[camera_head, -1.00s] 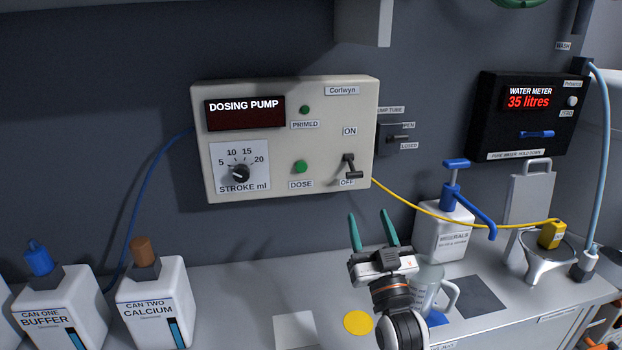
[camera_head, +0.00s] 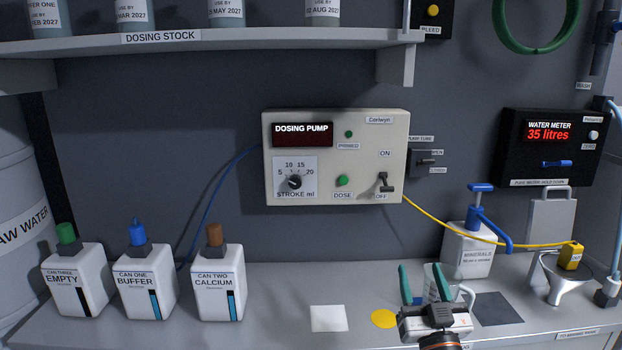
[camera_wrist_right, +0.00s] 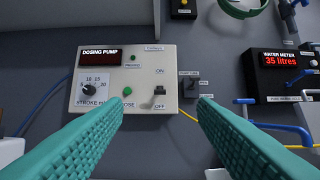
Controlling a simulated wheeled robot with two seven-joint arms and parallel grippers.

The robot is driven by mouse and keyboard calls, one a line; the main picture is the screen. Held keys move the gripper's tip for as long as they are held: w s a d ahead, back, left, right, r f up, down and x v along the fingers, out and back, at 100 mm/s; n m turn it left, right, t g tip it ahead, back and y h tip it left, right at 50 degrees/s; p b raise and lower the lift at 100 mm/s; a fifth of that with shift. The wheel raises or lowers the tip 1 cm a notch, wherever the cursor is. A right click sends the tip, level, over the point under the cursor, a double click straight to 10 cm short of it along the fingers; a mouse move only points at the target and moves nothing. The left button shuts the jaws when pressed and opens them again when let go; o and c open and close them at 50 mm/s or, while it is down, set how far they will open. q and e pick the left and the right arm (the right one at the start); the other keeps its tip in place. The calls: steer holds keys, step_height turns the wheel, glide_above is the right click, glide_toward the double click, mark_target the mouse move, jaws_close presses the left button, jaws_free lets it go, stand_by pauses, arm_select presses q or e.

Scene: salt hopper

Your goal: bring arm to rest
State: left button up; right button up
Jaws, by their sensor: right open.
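My right gripper (camera_head: 426,285) is open and empty, with teal fingers pointing up, low in the head view above the bench and in front of a clear jug (camera_head: 464,298). In the right wrist view its two fingers (camera_wrist_right: 160,115) are spread wide with nothing between them. Beyond them is the dosing pump (camera_wrist_right: 142,65), a cream box on the wall with a dark display. The pump (camera_head: 340,190) also shows in the head view, apart from the gripper. Its ON/OFF switch (camera_head: 384,183) shows beside the OFF label. My left gripper is not in view.
The bench holds cans marked EMPTY (camera_head: 78,285), BUFFER (camera_head: 146,290) and CALCIUM (camera_head: 220,290), a minerals container (camera_head: 465,255) with a blue pump, and a funnel (camera_head: 560,282). A yellow tube (camera_head: 440,222) crosses right of the pump. A shelf (camera_head: 210,42) juts out above. The bench's middle is mostly clear.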

steer(key=s+f+g, duration=0.5)
steer(key=f, duration=0.4)
steer(key=s+f+g, duration=0.4)
steer(key=f, duration=0.6)
steer(key=s+f+n+g, duration=0.1)
steer(key=s+f+g, duration=0.4)
steer(key=s, duration=0.6)
steer(key=s+f+n+g, duration=0.1)
steer(key=s+f+g, duration=0.35)
steer(key=s, duration=0.65)
step_height(320, 180, down, 25)
steer(key=s+g, duration=0.1)
steer(key=g, duration=0.1)
steer(key=s+d+f, duration=0.1)
steer(key=s+f, duration=0.7)
steer(key=s+d+f+g, duration=0.1)
steer(key=s+d+f, duration=0.1)
steer(key=s+f, duration=0.7)
steer(key=shift+d+h, duration=0.25)
steer(key=shift+h, duration=0.15)
